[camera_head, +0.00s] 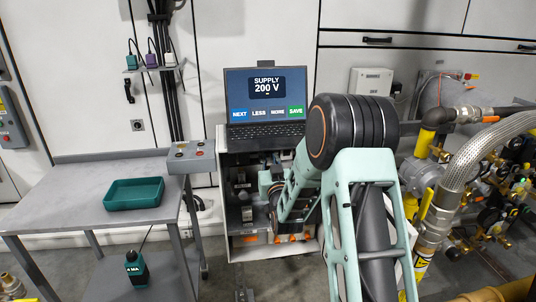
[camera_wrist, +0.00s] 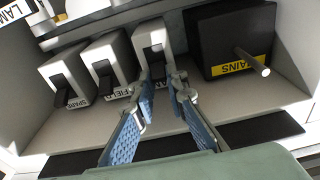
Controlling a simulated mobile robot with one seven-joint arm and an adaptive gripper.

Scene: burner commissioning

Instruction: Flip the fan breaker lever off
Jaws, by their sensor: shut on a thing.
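In the wrist view, a row of white breakers with black levers stands on a pale panel. The left one (camera_wrist: 66,80) reads SPARE, and the middle one (camera_wrist: 108,65) has a label that looks like FIELD. The third breaker (camera_wrist: 151,36), taken as the fan breaker, has its label hidden by my fingers. My gripper (camera_wrist: 164,84) has its blue-padded fingers around that breaker's black lever (camera_wrist: 157,66), with the tips close on it. In the head view the breakers sit in the open cabinet (camera_head: 223,160), and my arm hides most of my gripper.
A black MAINS switch box (camera_wrist: 226,35) with a protruding rod handle (camera_wrist: 252,61) stands close to the right of my fingers. In the head view a laptop (camera_head: 265,105) showing SUPPLY 200 V sits on the cabinet. A table with a green tray (camera_head: 134,194) is at left; pipework is at right.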

